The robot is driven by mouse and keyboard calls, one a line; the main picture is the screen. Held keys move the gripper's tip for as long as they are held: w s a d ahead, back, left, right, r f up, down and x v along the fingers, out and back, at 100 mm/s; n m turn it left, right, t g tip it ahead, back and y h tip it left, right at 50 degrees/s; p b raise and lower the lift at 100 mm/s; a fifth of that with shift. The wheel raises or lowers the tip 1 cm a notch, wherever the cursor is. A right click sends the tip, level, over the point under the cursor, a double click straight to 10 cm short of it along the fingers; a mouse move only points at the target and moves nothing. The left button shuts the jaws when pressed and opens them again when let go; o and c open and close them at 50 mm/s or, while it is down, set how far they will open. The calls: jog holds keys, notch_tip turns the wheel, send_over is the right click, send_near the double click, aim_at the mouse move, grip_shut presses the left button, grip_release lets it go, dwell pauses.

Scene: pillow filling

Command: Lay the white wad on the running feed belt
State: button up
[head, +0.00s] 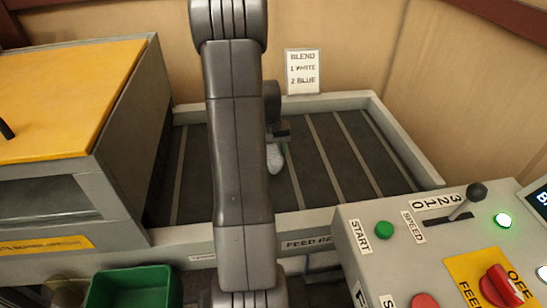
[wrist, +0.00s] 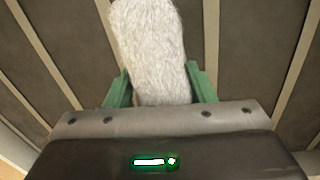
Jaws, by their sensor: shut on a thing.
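The white wad (wrist: 150,50) is a fuzzy, whitish, elongated piece between the two green fingers of my gripper (wrist: 160,88) in the wrist view. My gripper is shut on it. In the head view the wad (head: 274,158) shows below my gripper (head: 279,146), over the dark feed belt (head: 310,150) with pale cross slats. The belt also fills the background of the wrist view (wrist: 255,60). I cannot tell whether the wad touches the belt. My arm hides part of the belt in the head view.
A sign (head: 302,72) reading "BLEND 1 WHITE 2 BLUE" stands at the back. A control panel (head: 400,255) with a green start button (head: 384,230), speed lever (head: 468,201) and red feed switch (head: 502,286) is at right. A yellow-topped machine (head: 70,95) and green bin (head: 135,289) are at left.

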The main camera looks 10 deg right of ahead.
aim_at(274, 168)
notch_tip(274, 168, down, 3)
jog(key=shift+r, duration=0.2)
jog(key=shift+f+b, duration=0.5)
jog(key=shift+f, duration=0.1)
jog(key=o, duration=1.1)
jog(key=shift+c, duration=0.2)
jog(key=shift+r, duration=0.15)
notch_tip(274, 168, up, 13)
jog(key=shift+a+p, duration=0.4)
jog(key=shift+p, duration=0.05)
